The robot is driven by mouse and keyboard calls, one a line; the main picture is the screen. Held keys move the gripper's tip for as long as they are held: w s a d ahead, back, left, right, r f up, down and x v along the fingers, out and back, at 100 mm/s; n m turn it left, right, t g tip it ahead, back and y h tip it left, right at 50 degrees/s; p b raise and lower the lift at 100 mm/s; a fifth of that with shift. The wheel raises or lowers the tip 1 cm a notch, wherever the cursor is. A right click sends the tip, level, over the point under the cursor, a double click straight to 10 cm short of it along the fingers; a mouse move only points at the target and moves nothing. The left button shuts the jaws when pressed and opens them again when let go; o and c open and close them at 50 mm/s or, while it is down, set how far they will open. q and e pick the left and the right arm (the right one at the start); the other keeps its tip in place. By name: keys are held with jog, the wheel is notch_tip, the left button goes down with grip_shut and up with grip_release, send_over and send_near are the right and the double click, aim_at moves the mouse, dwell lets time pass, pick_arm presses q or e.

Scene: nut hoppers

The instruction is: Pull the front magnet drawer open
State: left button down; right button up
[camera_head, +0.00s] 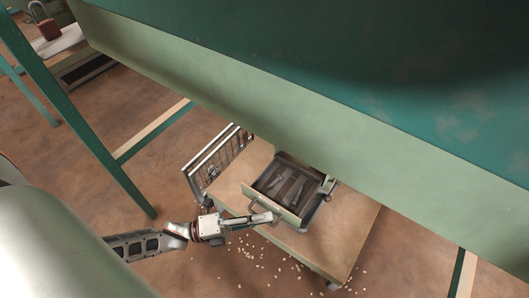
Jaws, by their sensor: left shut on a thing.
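The magnet drawer (291,215) sits low on a wooden-topped cart below the large green hopper. It is a green-grey tray standing open, and its inside shows several grey bars (285,187). A looped handle (257,205) is on its front face. My left gripper (266,217) comes in from the left and is shut on the handle at the drawer's front. The far end of the drawer is partly hidden under the hopper's edge. My right gripper is not in view.
The green hopper (330,125) overhangs the scene from above. Green legs (75,110) stand at the left. The cart top (345,235) has bare room to the right. A metal rack (212,163) stands at the cart's left. Small pale pieces (247,254) lie scattered on the floor.

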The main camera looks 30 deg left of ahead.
pick_arm(q)
jog(key=shift+w+a+r, duration=0.1)
jog(key=shift+a, duration=0.1)
jog(key=c, duration=2.3)
grip_release()
jog(key=shift+c, duration=0.2)
jog(key=shift+o, duration=0.8)
jog(key=v, duration=1.2)
